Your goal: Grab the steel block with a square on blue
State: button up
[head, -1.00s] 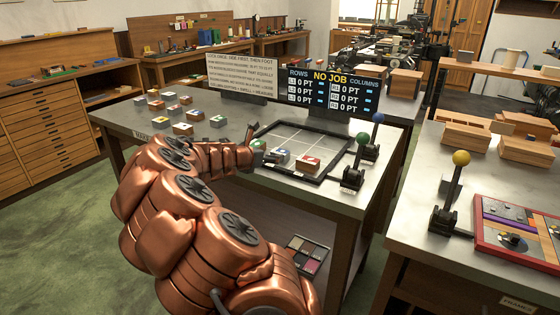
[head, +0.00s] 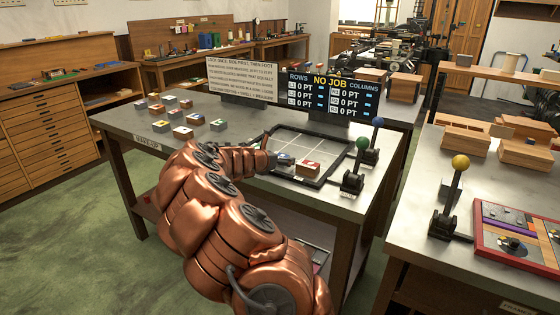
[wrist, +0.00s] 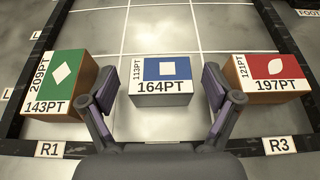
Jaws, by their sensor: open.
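The steel block with a white square on blue (wrist: 164,78) sits at the near middle of the framed grid in the wrist view, marked 164PT and 113PT. My gripper (wrist: 164,93) is open, with one finger on each side of this block's near part. A wooden block with a white diamond on green (wrist: 62,80) is left of the gripper. A wooden block with a white shape on red (wrist: 263,72) is right.
The grid frame (wrist: 291,62) has dark raised bars and R1 and R3 labels on its near edge. Levers with green (head: 362,143) and blue (head: 377,121) knobs stand at its right. Several other blocks stand at the bench's left.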

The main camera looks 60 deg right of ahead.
jog(key=c, duration=1.4)
jog(key=shift+o, duration=0.2)
jog(key=shift+r, duration=0.1)
